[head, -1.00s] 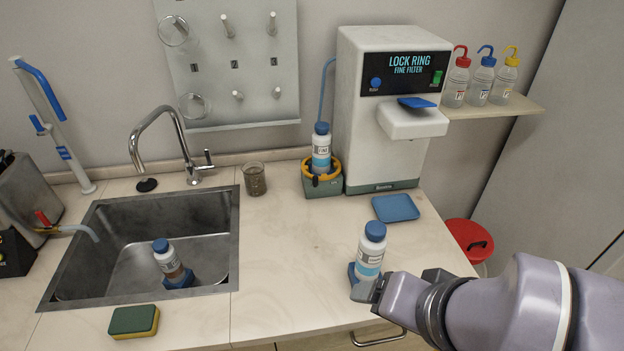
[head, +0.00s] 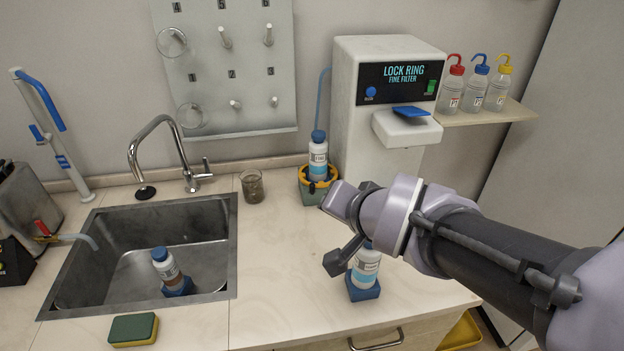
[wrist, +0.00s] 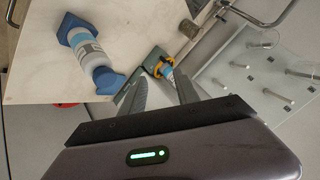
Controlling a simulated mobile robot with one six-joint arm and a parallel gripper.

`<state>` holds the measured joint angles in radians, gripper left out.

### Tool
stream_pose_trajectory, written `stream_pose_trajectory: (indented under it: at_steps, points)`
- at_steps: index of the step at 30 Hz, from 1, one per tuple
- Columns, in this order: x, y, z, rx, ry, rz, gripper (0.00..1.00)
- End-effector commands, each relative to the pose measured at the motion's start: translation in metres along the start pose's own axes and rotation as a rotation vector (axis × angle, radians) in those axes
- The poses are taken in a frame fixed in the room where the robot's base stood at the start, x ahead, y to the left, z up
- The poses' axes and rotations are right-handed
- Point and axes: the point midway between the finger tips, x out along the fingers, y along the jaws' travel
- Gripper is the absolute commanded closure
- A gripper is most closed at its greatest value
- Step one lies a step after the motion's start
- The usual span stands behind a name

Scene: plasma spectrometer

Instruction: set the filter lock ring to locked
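The yellow lock ring (head: 306,180) sits around the lower part of a blue-capped bottle (head: 319,155) on a green base (head: 311,196), left of the white instrument (head: 350,110). Its display (head: 403,75) reads "LOCK RING FINE FILTER". The ring's exact setting is too small to tell. In the wrist view, the yellow ring (wrist: 161,68) shows beyond and between the fingers of my gripper (wrist: 160,82), which are spread apart with nothing between them. In the head view, my gripper (head: 338,228) is above the counter, in front of the ring and apart from it.
A second blue-capped bottle (head: 366,265) stands in a blue holder (head: 363,290) close below my gripper. A brown beaker (head: 252,186) stands left of the ring's base. The sink (head: 100,270) holds another bottle (head: 166,268). The counter (head: 275,255) between sink and gripper is clear.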

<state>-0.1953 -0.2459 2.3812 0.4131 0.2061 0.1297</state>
Motion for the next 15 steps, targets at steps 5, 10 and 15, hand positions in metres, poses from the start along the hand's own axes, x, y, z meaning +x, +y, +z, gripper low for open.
stream_pose_trajectory:
  at_steps: [5, 10, 15]
  points:
    - [0.144, -0.041, -0.029, 0.019, 0.3, 0.039, 0.63]
    - [0.223, -0.026, 0.015, -0.166, 0.63, 0.184, 0.63]
    - [0.239, -0.014, 0.066, -0.397, 0.815, 0.258, 0.63]
